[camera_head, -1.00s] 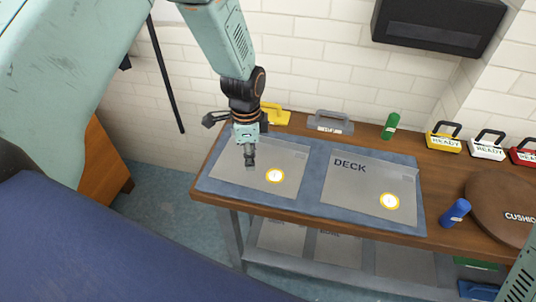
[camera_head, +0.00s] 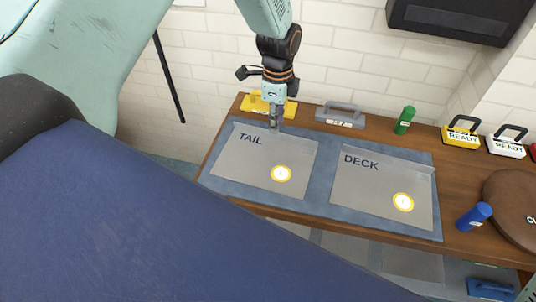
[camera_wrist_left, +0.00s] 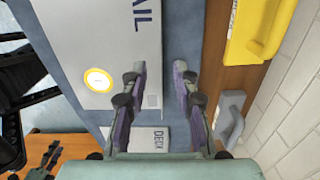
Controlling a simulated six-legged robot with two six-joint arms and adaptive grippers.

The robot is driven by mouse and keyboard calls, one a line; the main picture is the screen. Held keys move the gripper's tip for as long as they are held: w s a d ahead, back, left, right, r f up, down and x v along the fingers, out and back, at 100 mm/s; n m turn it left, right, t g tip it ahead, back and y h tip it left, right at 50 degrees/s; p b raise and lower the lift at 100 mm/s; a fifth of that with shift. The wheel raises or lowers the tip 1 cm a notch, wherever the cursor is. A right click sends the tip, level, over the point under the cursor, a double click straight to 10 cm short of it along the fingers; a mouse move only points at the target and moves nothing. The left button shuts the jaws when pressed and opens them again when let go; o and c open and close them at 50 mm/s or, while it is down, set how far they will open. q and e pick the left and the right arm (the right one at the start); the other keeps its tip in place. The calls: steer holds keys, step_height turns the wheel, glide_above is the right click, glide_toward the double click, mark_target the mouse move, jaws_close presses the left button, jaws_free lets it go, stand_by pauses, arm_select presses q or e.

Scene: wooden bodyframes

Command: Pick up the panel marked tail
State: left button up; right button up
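The grey panel marked TAIL (camera_head: 250,172) lies flat on the blue mat at the left of the table, with a yellow round mark (camera_head: 281,173) on its near right part. My left gripper (camera_head: 275,126) points down above the panel's far edge, right of the word TAIL. In the left wrist view the left gripper (camera_wrist_left: 160,70) is open, with the mat showing between its fingers. The TAIL panel (camera_wrist_left: 115,55) is partly seen there, beside the left finger. Nothing is held.
The DECK panel (camera_head: 378,195) lies right of TAIL on the same mat (camera_head: 321,180). Behind stand a yellow-handled tool (camera_head: 254,104), a grey-handled one (camera_head: 340,116) and a green cylinder (camera_head: 404,121). A blue cylinder (camera_head: 474,217) and brown round cushion (camera_head: 515,205) are at right.

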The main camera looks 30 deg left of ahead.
mark_target(275, 139)
arm_select(q)
steer(key=f, duration=0.3)
steer(key=shift+w+a+f, duration=0.15)
steer(key=shift+a, duration=0.15)
steer(key=shift+f, duration=0.35)
steer(key=shift+s+d+r, duration=0.1)
steer(key=shift+s+d, duration=0.1)
steer(key=shift+s, duration=0.05)
steer(key=shift+w+a+f, duration=0.15)
steer(key=shift+w+f, duration=0.1)
steer(key=c, duration=0.4)
steer(key=shift+s+r, duration=0.1)
jaws_close()
steer(key=shift+s+r, duration=0.1)
